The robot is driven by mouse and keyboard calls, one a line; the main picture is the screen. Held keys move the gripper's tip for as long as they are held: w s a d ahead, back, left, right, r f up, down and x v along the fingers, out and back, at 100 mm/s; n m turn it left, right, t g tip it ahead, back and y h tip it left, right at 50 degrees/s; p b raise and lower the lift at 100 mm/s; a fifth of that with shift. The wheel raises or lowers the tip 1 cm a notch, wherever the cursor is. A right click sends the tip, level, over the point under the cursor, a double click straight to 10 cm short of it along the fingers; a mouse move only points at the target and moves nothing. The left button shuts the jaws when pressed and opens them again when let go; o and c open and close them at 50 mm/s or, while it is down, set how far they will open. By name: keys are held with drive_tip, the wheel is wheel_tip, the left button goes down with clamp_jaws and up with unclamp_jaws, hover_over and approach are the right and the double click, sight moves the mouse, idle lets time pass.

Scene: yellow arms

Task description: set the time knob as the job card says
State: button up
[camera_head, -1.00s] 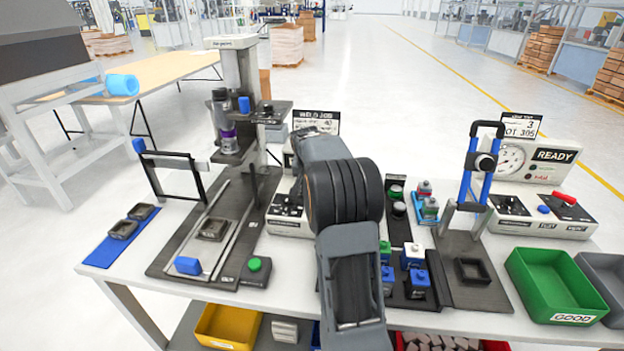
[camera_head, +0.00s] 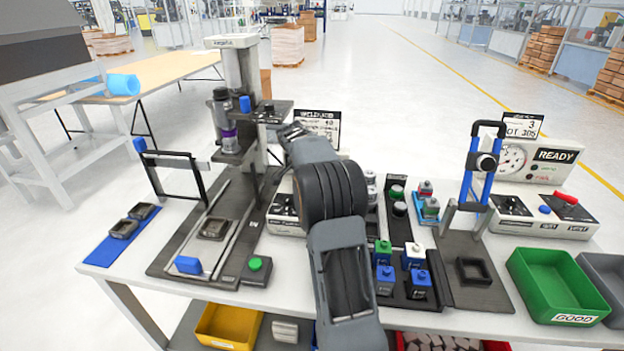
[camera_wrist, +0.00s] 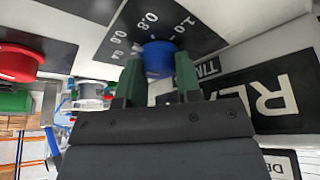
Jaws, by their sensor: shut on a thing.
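The blue time knob (camera_wrist: 158,60) sits on a dark dial plate (camera_wrist: 110,45) in the wrist view, with printed marks 0.4, 0.6, 0.8 and 1.0 around it. My gripper (camera_wrist: 159,72) has one green-tipped finger on each side of the knob and is shut on it. The knob's pointer is not visible, so its setting cannot be told. In the head view, my arm covers most of the control box (camera_head: 284,212), and the knob and gripper are hidden. The job card (camera_head: 318,122) stands behind the box; its small print is hard to read, though a 40 shows.
A red button (camera_wrist: 20,65) and a panel with large letters (camera_wrist: 270,100) lie close to the knob. A press column (camera_head: 241,75) stands left of my arm.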

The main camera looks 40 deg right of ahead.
drive_tip(key=shift+r, duration=0.1)
idle(0.4)
drive_tip(key=o, duration=0.9)
drive_tip(key=shift+o, duration=0.2)
drive_tip(key=v, duration=1.3)
drive_tip(key=shift+r+p, duration=0.35)
drive_tip(key=shift+p, duration=0.05)
